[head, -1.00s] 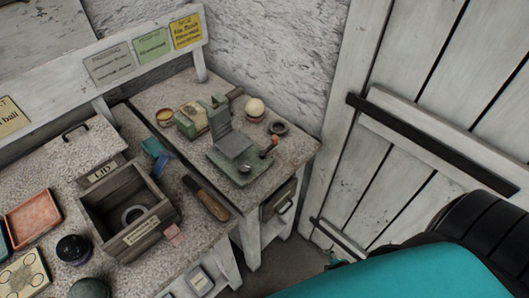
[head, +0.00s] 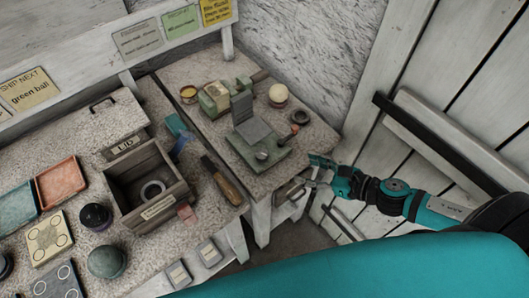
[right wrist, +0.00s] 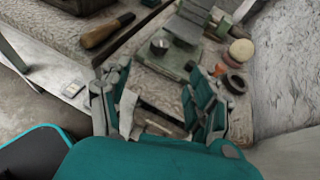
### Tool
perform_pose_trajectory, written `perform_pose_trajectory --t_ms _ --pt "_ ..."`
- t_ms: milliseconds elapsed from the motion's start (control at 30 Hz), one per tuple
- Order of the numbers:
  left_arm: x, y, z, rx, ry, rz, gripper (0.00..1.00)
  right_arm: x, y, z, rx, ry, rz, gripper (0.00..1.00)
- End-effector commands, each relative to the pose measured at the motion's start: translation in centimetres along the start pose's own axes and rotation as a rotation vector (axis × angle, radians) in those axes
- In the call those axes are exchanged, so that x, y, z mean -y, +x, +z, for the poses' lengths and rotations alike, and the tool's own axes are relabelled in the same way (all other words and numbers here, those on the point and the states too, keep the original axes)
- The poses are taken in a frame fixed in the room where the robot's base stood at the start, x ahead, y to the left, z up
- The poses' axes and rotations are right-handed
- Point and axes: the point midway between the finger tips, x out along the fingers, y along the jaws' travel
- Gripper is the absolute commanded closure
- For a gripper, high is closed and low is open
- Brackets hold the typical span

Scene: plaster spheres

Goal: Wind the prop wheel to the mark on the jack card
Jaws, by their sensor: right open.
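A grey-green jack-like device (head: 258,145) with a tilted plate stands on the right-hand bench. A small dark round knob (head: 262,155), perhaps the prop wheel, sits on its front part; it also shows in the right wrist view (right wrist: 159,46). An orange-red knob (head: 295,129) is at its right side. Several cards hang on the back board, among them a yellow card (head: 215,10) and a green one (head: 181,20); I cannot tell which is the jack card. My right gripper (head: 311,172) is open and empty, beside the bench's front right corner, apart from the device. My left gripper is not in view.
An open wooden box (head: 143,205) stands on the left bench.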

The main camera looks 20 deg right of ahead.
Motion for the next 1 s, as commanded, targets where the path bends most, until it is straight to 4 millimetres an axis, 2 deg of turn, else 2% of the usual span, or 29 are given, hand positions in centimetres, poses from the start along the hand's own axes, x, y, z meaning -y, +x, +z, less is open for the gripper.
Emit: perform_pose_trajectory --t_ms 367,800,1000 --pt "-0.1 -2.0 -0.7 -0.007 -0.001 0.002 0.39 0.2 5.4 0.5 0.004 0.003 -0.004 0.39" --pt "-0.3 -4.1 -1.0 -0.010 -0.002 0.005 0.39 0.1 13.9 0.3 0.002 0.004 -0.002 0.39" --pt "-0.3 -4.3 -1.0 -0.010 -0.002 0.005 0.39 0.1 15.7 0.1 0.000 0.004 -0.002 0.39"
